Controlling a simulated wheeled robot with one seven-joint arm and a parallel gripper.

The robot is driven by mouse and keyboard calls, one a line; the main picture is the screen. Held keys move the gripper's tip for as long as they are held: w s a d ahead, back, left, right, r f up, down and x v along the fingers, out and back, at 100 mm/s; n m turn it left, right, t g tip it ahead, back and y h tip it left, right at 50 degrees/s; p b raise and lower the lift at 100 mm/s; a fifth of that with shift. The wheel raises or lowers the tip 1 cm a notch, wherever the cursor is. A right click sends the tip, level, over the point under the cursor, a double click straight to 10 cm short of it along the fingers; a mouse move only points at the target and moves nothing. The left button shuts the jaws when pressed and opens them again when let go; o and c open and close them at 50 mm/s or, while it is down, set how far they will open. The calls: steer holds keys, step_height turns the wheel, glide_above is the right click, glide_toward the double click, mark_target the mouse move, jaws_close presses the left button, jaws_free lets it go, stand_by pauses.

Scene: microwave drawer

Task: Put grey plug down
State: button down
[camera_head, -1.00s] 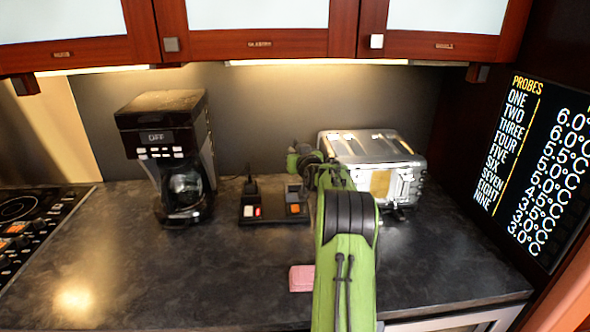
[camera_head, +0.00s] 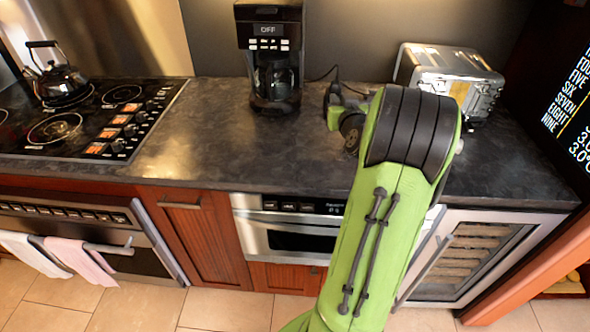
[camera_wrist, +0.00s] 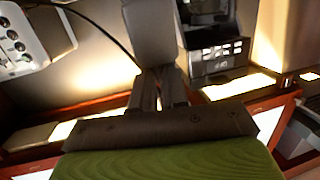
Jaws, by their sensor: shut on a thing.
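The grey plug (camera_wrist: 150,35) shows in the wrist view as a plain grey block at the tips of my gripper (camera_wrist: 159,77). My gripper is shut on it. A black cord (camera_wrist: 105,27) runs from the upper left toward the fingers; I cannot tell whether it joins this plug. In the head view my green arm reaches over the counter (camera_head: 215,125), and its dark wrist joint hides the plug and most of the gripper. The socket box is hidden behind the arm.
The coffee maker (camera_head: 272,50) stands behind the counter's middle, also in the wrist view (camera_wrist: 212,50). The toaster (camera_head: 450,75) stands right of my arm. The stove with a kettle (camera_head: 62,82) is at left.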

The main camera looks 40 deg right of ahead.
steer(key=f+b, duration=0.1)
steer(key=f, duration=0.2)
steer(key=f+b, duration=0.1)
steer(key=f, duration=0.3)
steer(key=a+f+b, duration=0.1)
steer(key=f, duration=0.2)
steer(key=shift+s+a+f, duration=0.1)
steer(key=shift+s+f, duration=0.2)
steer(key=shift+s, duration=0.1)
steer(key=shift+f+b, duration=0.15)
steer(key=shift+b, duration=0.25)
steer(key=c, duration=1.1)
jaws_free()
steer(key=shift+c, duration=0.2)
